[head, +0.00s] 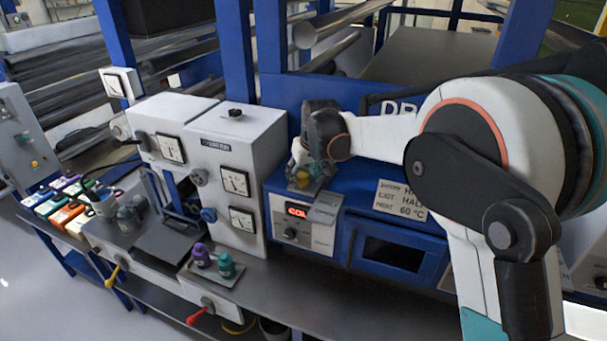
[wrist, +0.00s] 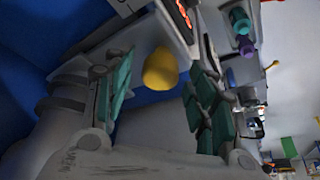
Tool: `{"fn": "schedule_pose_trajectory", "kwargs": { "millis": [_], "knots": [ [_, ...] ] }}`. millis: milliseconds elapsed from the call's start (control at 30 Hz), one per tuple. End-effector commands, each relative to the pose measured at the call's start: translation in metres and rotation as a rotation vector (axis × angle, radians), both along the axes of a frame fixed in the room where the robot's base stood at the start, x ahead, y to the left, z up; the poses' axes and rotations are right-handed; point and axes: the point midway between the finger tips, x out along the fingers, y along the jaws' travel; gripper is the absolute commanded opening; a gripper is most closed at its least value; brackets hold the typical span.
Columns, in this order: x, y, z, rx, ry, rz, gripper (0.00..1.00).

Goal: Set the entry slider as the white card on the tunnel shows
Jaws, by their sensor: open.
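The blue tunnel (head: 347,225) stands right of the grey cabinets. Its white card (head: 402,198) reads "EXIT HALF" and "60 °C" on the lower lines; the top entry line is partly covered by my arm and I cannot read it fully. A yellow knob (head: 302,180), which looks like the entry slider's handle, sits at the tunnel's left end. My gripper (head: 306,168) is open over it. In the wrist view the yellow knob (wrist: 160,68) lies between the teal finger pads of my gripper (wrist: 160,90), with gaps visible. The slider's track and setting are hidden.
A control panel (head: 304,222) with a red display and dial is on the tunnel front, just below my gripper. The grey cabinet (head: 232,170) with gauges stands close on the left. Purple (head: 201,255) and teal (head: 226,265) bottles stand on a small tray. The front bench is mostly clear.

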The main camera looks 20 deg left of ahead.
Motion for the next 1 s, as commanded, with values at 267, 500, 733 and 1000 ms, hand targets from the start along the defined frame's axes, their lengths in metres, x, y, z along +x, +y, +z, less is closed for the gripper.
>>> {"fn": "schedule_pose_trajectory", "kwargs": {
  "millis": [267, 500, 733, 1000],
  "knots": [
    [0.0, 0.001, -0.002, 0.0, 0.0, 0.0, 0.52],
    [0.001, 0.0, -0.002, 0.0, 0.0, 0.0, 0.02],
    [-0.005, 0.001, -0.002, 0.0, 0.0, 0.0, 0.0],
    [-0.038, 0.004, -0.003, 0.0, 0.0, 0.001, 0.0]
  ]
}}
